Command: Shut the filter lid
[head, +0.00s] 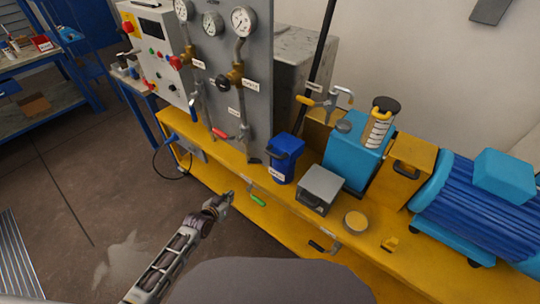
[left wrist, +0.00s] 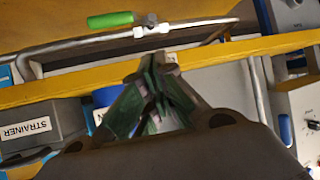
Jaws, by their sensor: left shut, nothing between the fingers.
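A blue box-shaped vessel (head: 284,160) with a white label on its front stands on the yellow bench; I take it to be the filter, though its label is too small to read. Its blue lid (head: 288,142) is at the top; I cannot tell whether it is fully seated. In the left wrist view a blue part (left wrist: 104,97) shows, mostly hidden behind my gripper. My left gripper (head: 229,198) is shut and empty, in front of the bench, left of and below the blue vessel. It also shows in the left wrist view (left wrist: 150,65). My right gripper is out of view.
A grey box (head: 320,187), labelled STRAINER in the left wrist view (left wrist: 30,130), stands right of the blue vessel. A green-handled valve (head: 258,200) is on the bench front near my gripper. A gauge panel (head: 245,80) stands behind left. Open floor lies left.

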